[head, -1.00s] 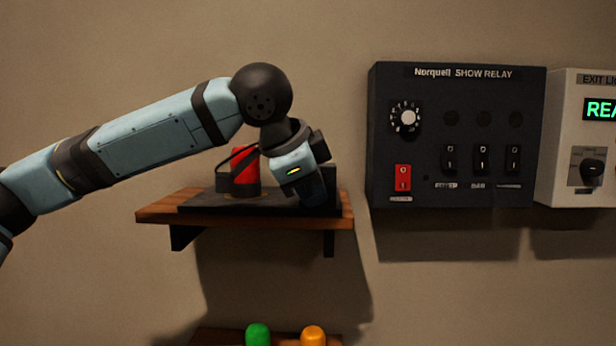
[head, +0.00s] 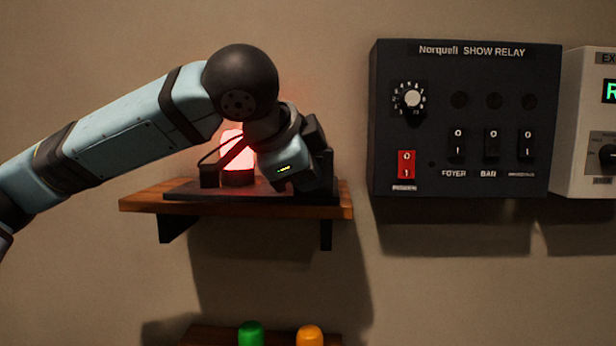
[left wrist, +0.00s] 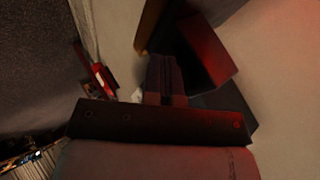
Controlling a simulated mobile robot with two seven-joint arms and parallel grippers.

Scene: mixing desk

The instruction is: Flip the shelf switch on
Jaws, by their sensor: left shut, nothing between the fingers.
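The wooden shelf (head: 150,203) holds a dark base plate (head: 185,190) with a beacon lamp (head: 236,155) that glows bright pinkish red. My left gripper (head: 308,180) is over the right end of the plate, shut and empty, with its fingertips hidden in the head view. A dark upright part (head: 329,165) shows just behind it. The switch lever itself is hidden by my gripper. In the left wrist view my shut fingers (left wrist: 165,78) are beside a dark box (left wrist: 205,50) lit red on one side; I cannot tell whether they touch.
A black Norquell show relay panel (head: 465,75) with a red power switch (head: 406,164) hangs right of the shelf. A pale exit-light box (head: 582,120) is beyond it. Green (head: 251,334) and orange (head: 310,336) domes stand on a lower shelf. The wall between is bare.

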